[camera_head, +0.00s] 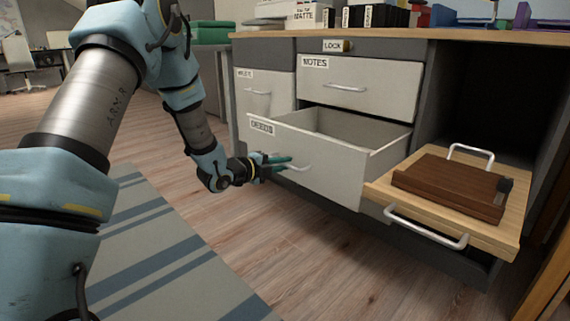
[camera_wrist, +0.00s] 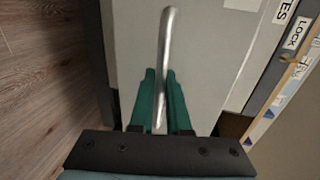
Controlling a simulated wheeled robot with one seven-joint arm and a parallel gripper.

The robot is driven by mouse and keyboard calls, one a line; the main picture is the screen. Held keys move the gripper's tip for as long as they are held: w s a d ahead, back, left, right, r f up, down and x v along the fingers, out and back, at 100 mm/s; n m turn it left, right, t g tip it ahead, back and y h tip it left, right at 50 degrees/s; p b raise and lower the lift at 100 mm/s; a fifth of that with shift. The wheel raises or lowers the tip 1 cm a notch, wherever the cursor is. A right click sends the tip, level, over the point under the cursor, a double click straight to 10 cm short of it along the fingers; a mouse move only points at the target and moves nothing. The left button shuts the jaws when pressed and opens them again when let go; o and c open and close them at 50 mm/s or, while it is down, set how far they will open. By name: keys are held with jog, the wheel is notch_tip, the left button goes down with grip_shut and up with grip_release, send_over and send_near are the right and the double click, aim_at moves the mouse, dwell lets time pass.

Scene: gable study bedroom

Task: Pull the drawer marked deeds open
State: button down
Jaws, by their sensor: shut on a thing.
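The drawer marked DEEDS (camera_head: 325,165) is the lower drawer of the grey desk cabinet. It stands well out from the cabinet, and the part of its inside that shows looks empty. My gripper (camera_head: 287,163) is at the drawer's front. Its green fingers are shut on the metal bar handle (camera_head: 299,167). In the wrist view the handle (camera_wrist: 168,50) runs between the two fingers (camera_wrist: 160,100), with the pale drawer front behind it. Part of the handle is hidden by the fingers.
The NOTES drawer (camera_head: 358,87) above is closed, with a LOCK label (camera_head: 337,46) over it. To the right, a wooden pull-out tray (camera_head: 487,233) with metal handles bears a brown box (camera_head: 450,186). A striped rug (camera_head: 165,245) and open floor lie in front.

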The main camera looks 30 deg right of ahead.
jog(key=c, duration=0.9)
grip_release()
jog(key=p+v, duration=0.4)
jog(key=v, duration=0.6)
jog(key=shift+a, duration=0.4)
